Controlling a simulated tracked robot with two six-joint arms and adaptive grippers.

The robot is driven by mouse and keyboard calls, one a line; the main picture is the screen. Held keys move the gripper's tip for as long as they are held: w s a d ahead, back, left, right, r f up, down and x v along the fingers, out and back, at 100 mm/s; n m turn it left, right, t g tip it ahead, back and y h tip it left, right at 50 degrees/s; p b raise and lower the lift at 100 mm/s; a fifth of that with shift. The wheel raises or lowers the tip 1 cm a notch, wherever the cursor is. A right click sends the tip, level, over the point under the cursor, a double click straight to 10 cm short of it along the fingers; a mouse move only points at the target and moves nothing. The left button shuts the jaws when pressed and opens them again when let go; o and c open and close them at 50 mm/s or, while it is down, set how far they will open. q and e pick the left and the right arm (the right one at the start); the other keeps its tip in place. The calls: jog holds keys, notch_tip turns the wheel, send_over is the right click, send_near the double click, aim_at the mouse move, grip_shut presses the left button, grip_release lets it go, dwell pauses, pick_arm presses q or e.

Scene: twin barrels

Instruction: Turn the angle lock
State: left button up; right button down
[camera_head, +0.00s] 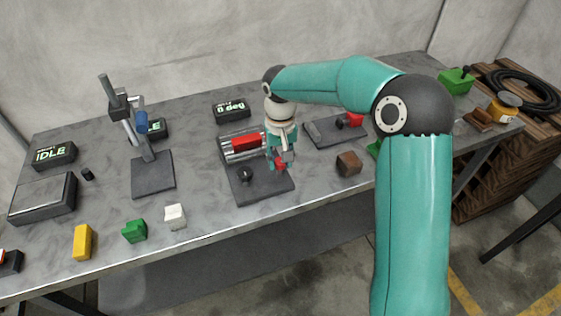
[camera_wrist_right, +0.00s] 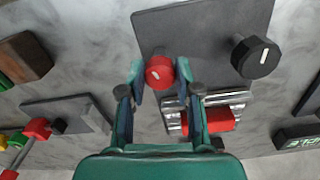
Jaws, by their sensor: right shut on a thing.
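A dark plate (camera_head: 262,190) near the middle of the bench carries two silver barrels (camera_head: 230,150) with a red block (camera_head: 246,142) across them, a black knob (camera_head: 245,174) and a red knob (camera_head: 281,164). No label shows which knob is the angle lock. In the right wrist view the red knob (camera_wrist_right: 159,72) has a white mark and sits between the fingertips of my right gripper (camera_wrist_right: 160,76), which is shut on it. The black knob (camera_wrist_right: 256,56) there also has a white mark. In the head view my right gripper (camera_head: 278,160) reaches down onto the plate and partly hides the red knob.
A brown block (camera_head: 348,163) and another dark plate (camera_head: 330,132) with a red part lie to the right. A display box (camera_head: 231,110) stands behind. A stand (camera_head: 153,175), white block (camera_head: 175,216), green block (camera_head: 134,231) and yellow block (camera_head: 82,242) are left.

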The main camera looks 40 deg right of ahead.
aim_at(280, 160)
jog(key=shift+w+m+b, duration=0.1)
jog(key=shift+m+b, duration=0.3)
jog(key=shift+m, duration=1.3)
jog(key=shift+r, duration=0.1)
jog(key=c, duration=0.8)
grip_release()
notch_tip(280, 160, up, 12)
